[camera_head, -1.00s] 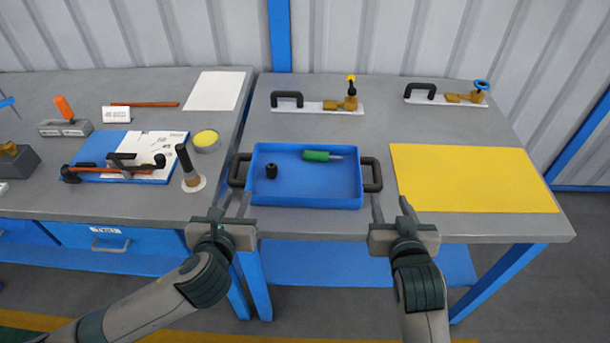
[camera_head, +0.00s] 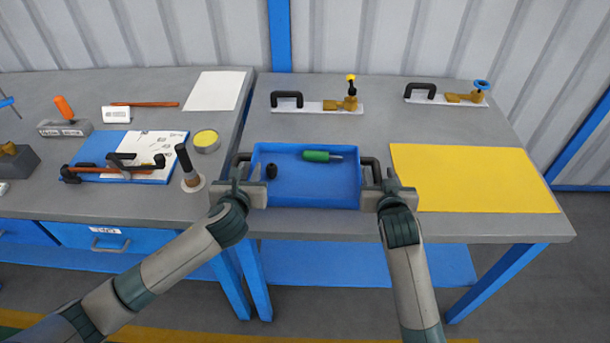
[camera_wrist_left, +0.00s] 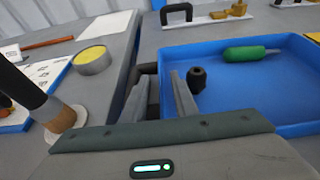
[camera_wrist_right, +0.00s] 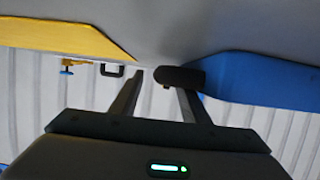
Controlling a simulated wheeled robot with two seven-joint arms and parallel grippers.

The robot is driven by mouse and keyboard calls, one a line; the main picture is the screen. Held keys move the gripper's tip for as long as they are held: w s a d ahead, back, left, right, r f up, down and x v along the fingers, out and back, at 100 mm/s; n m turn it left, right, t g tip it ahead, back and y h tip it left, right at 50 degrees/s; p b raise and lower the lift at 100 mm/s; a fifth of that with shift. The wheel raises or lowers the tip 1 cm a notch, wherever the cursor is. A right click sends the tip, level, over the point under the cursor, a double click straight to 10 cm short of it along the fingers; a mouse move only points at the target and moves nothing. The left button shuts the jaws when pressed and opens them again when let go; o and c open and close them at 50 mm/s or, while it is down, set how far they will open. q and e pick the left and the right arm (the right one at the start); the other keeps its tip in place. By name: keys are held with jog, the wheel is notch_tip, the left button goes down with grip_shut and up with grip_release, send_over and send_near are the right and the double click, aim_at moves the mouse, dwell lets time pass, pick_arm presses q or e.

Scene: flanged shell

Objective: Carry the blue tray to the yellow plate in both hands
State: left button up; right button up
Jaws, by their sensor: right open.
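The blue tray (camera_head: 310,184) sits on the right-hand bench, with a black handle on each side. It holds a green-handled tool (camera_head: 316,156) and a small black knob (camera_head: 271,171). My left gripper (camera_wrist_left: 160,78) is open, its fingers around the left handle (camera_wrist_left: 150,72), with a gap visible beside it. My right gripper (camera_wrist_right: 164,80) is open at the right handle (camera_wrist_right: 180,77), which shows near one fingertip; I cannot tell whether they touch. The yellow plate (camera_head: 470,178) lies flat on the bench, right of the tray, with nothing on it.
Two mounted valves with black handles (camera_head: 318,106) (camera_head: 446,97) stand at the back of the bench. On the left bench, a black-handled tool (camera_head: 187,168) stands upright near my left gripper, beside a yellow-topped tin (camera_head: 206,141). The bench between tray and valves is clear.

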pick_arm(q)
jog(key=shift+x, duration=1.1)
pick_arm(e)
jog(key=shift+x, duration=1.1)
pick_arm(q)
jog(key=c, duration=0.4)
pick_arm(e)
jog(key=c, duration=0.4)
pick_arm(q)
grip_shut()
pick_arm(e)
grip_shut()
pick_arm(q)
jog(key=shift+r, duration=0.1)
pick_arm(e)
jog(key=shift+r, duration=0.1)
